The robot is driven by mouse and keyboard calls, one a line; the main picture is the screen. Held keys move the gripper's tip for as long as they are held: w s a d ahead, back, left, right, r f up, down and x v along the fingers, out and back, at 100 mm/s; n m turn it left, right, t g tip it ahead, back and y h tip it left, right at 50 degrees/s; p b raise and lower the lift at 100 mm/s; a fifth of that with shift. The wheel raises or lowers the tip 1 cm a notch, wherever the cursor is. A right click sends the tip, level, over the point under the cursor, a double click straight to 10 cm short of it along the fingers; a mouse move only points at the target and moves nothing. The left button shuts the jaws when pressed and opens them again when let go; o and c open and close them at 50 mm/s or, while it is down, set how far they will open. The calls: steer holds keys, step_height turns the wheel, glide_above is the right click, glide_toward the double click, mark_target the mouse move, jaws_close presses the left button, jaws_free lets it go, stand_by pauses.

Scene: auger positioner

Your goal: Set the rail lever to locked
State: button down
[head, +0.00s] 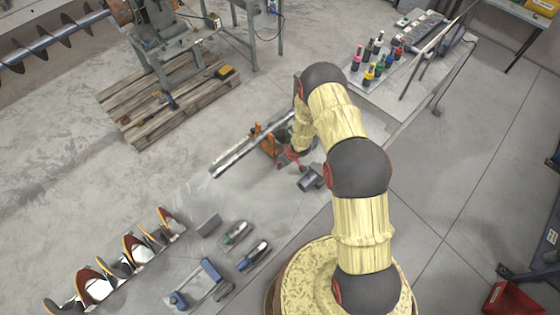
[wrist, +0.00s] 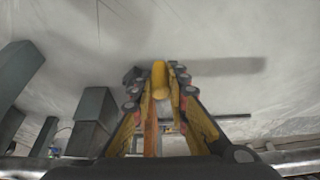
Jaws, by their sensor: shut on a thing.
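The rail (head: 235,160) is a long metal bar running diagonally across the grey table. An orange fitting (head: 267,145) sits at the rail's upper right part, partly covered by my gripper. My gripper (head: 287,158) is low over the table beside this fitting. In the wrist view my gripper's fingers (wrist: 160,88) close around the rail lever, an upright orange bar with a rounded yellow end (wrist: 160,75). The fingers hide the lever's sides. Which setting the lever is in cannot be told from these views.
Dark grey blocks (wrist: 95,115) stand left of my gripper in the wrist view. Hand tools (head: 238,232) and auger pieces (head: 132,248) lie on the table's near left part. Several coloured bottles (head: 375,62) stand at the far right. A wooden pallet (head: 130,103) lies on the floor behind.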

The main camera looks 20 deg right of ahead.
stand_by(0.5)
steer(key=c, duration=1.7)
jaws_free()
steer(key=v, duration=1.2)
steer(key=shift+d, duration=0.15)
